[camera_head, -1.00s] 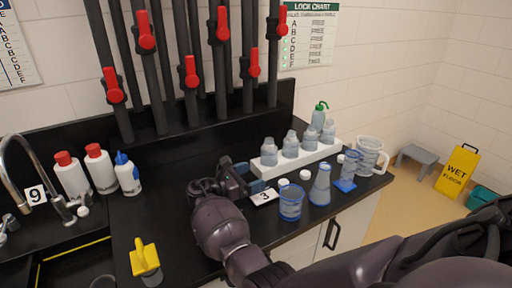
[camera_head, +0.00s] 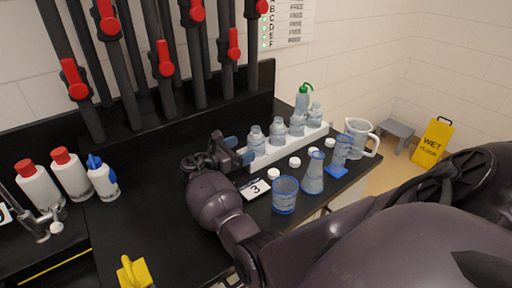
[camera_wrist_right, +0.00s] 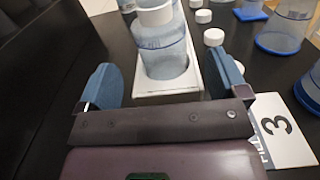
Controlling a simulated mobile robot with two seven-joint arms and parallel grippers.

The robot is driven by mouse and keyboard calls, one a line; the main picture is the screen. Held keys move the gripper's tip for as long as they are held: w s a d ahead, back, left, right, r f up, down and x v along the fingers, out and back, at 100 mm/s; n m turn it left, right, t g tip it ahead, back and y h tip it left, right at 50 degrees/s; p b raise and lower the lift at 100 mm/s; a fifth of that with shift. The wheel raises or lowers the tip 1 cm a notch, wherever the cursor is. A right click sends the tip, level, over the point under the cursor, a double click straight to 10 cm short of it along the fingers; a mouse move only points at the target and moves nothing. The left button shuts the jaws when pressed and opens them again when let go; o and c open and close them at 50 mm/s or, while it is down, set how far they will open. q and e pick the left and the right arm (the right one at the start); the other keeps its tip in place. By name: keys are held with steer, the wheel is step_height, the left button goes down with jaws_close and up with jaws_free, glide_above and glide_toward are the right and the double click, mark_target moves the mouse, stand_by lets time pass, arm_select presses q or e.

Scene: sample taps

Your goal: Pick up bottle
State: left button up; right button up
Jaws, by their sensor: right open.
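Several clear bottles with pale caps stand upright in a white rack (camera_head: 262,162) on the black bench. The nearest bottle (camera_head: 256,140) is at the rack's left end. In the right wrist view this bottle (camera_wrist_right: 163,48) stands upright just ahead, between the lines of the two blue fingers. My right gripper (camera_head: 240,150) is open and empty at the rack's left end, its fingers (camera_wrist_right: 163,85) spread wider than the bottle. I see no contact with the bottle. My left gripper is not in view.
Right of the rack are white caps (camera_head: 295,162), a blue-rimmed beaker (camera_head: 285,195), a flask (camera_head: 313,174) and a jug (camera_head: 358,138). A "3" card (camera_head: 255,189) lies by my right gripper. Black pipes with red valves (camera_head: 163,58) rise behind. White bottles (camera_head: 70,173) stand left.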

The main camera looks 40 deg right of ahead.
mark_target(249, 147)
steer(key=d, duration=0.5)
steer(key=shift+s+f+p, duration=0.25)
steer(key=shift+s+p, duration=0.05)
steer(key=shift+s, duration=0.05)
steer(key=c, duration=1)
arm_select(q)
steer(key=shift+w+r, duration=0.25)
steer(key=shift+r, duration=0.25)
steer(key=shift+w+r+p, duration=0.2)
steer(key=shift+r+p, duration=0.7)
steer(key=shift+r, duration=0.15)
arm_select(e)
step_height(249, 147, up, 20)
